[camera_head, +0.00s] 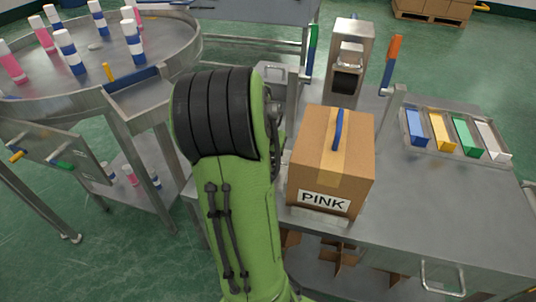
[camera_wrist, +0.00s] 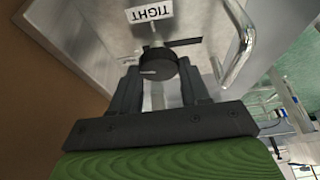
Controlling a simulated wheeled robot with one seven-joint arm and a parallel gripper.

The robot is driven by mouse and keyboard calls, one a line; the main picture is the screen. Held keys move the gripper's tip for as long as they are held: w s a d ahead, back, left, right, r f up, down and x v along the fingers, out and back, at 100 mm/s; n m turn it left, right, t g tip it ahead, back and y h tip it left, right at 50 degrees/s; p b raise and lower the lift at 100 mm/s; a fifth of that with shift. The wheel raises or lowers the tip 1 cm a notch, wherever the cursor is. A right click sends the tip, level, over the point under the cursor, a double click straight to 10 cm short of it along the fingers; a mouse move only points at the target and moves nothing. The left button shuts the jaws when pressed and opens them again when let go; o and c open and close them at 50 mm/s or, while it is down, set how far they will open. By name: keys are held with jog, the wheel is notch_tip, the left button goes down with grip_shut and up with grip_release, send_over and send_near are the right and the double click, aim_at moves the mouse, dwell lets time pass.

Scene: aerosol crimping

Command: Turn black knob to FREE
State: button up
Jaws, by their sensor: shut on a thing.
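The black knob (camera_wrist: 158,62) shows in the wrist view, between the two fingers of my gripper (camera_wrist: 158,70). The fingers are shut on its sides. A short white mark shows on the knob's face, towards the left in this view. A white label reading TIGHT (camera_wrist: 149,12) appears upside down on the metal panel above the knob. No FREE label can be seen. In the head view the knob and my gripper are hidden, with my green arm in front of that area.
A metal handle (camera_wrist: 238,45) stands close to the right of the knob. In the head view, a cardboard box marked PINK (camera_head: 333,160) sits on the metal bench (camera_head: 430,215). A round table (camera_head: 110,60) with several cans stands at left.

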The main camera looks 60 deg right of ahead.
jog(key=shift+n+t, duration=0.4)
jog(key=shift+n, duration=0.7)
jog(key=o, duration=1.1)
jog(key=shift+y, duration=0.3)
jog(key=shift+c, duration=0.2)
jog(key=p+v, duration=0.6)
jog(key=v, duration=0.9)
jog(key=shift+s+a+r, duration=0.2)
jog(key=shift+r, duration=0.1)
